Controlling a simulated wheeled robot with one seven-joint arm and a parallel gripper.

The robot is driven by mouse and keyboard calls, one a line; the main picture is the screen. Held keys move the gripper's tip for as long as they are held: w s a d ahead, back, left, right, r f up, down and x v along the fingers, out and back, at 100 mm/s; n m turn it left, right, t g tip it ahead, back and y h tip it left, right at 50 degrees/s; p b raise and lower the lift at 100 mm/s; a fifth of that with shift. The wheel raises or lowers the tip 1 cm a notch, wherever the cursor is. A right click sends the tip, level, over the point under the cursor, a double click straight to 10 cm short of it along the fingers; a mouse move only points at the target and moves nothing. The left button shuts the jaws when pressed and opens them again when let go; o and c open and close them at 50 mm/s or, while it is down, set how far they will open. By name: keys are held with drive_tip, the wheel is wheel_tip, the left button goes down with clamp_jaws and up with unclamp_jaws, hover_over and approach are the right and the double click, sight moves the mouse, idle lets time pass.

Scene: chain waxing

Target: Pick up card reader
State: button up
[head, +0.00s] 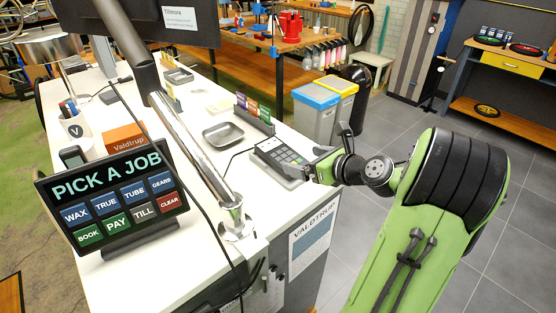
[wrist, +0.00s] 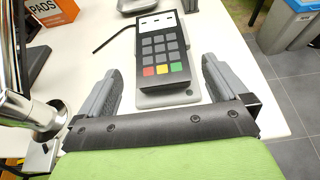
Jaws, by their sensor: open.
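The card reader (head: 283,155) is a dark keypad device on a grey base, at the right edge of the white counter in the head view. In the wrist view the card reader (wrist: 161,50) shows its grey keys and a row of red, yellow and green keys, tilted slightly on its grey stand (wrist: 168,99). My gripper (wrist: 160,85) is open, with one finger on each side of the stand's near end. The reader's body extends beyond the fingertips, and no contact with it is visible. In the head view my gripper (head: 318,166) is at the reader's right side.
A chrome post (head: 195,150) rises from the counter left of the reader. A grey tray (head: 223,135) and a holder of coloured cards (head: 254,115) stand behind it. A touch screen (head: 115,195) is at the left. A cable runs from the reader. Bins (head: 315,108) stand beyond the counter.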

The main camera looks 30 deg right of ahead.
sight(283, 155)
drive_tip(key=x, duration=0.8)
drive_tip(key=shift+w+a+f+b, duration=0.1)
drive_tip(key=shift+w+b, duration=0.15)
drive_tip(key=shift+b, duration=0.05)
drive_tip(key=shift+s, duration=0.15)
drive_tip(key=shift+c, duration=0.3)
